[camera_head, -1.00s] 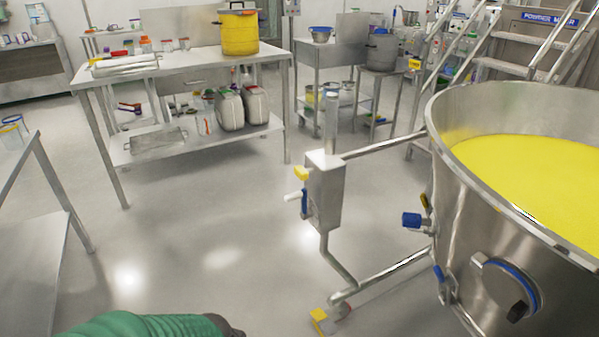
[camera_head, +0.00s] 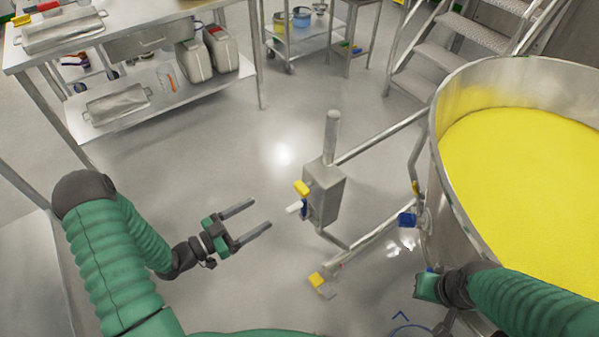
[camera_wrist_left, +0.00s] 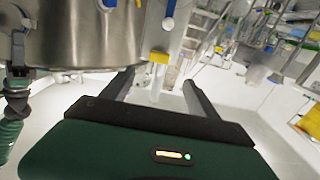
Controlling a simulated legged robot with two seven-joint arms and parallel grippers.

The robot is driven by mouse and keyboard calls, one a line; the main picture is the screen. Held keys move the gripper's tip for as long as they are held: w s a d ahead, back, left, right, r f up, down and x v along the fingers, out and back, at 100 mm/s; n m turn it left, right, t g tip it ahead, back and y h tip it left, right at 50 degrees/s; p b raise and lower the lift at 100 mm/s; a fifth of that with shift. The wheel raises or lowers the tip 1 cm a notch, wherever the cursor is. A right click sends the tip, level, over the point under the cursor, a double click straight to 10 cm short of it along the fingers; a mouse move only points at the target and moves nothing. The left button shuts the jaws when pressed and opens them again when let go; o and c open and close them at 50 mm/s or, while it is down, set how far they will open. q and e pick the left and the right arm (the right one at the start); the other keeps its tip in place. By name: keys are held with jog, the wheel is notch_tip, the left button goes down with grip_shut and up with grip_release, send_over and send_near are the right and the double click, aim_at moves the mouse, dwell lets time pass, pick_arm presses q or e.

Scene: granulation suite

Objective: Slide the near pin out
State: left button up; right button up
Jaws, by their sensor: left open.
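A grey steel box (camera_head: 325,187) on the bowl's frame carries a yellow tab (camera_head: 302,187) and a blue lever with a white grip (camera_head: 296,207). Another blue knob (camera_head: 407,219) is on the side of the big steel bowl (camera_head: 436,190). I cannot tell which fitting is the near pin. My left gripper (camera_head: 262,213) is open and empty, left of the box and apart from it. In the left wrist view, the yellow tab (camera_wrist_left: 158,57) shows between the fingers, beyond them. My right gripper (camera_head: 428,287) is by the bowl's near side; its fingers are not visible.
Yellow powder (camera_head: 520,180) fills the bowl. A yellow foot pedal (camera_head: 316,279) sits low on the frame. A steel table (camera_head: 110,25) with a lower shelf stands at the back left, and steps (camera_head: 450,45) rise behind the bowl. The floor between is clear.

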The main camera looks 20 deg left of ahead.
pick_arm(q)
send_near(296, 190)
jog(key=d, duration=0.2)
jog(key=x, duration=0.5)
jog(key=w+a+x, duration=0.1)
jog(key=x, duration=0.2)
jog(key=shift+a+r+b, duration=0.1)
jog(key=shift+b, duration=0.25)
jog(key=shift+w+d, duration=0.55)
jog(key=shift+d, duration=0.3)
jog(key=shift+d+r, duration=0.15)
jog(key=shift+d, duration=0.2)
jog(key=shift+a, duration=0.45)
jog(key=c, duration=0.8)
jog(key=shift+d, duration=0.15)
grip_shut()
pick_arm(e)
jog(key=shift+d+f, duration=0.55)
jog(key=shift+f, duration=0.1)
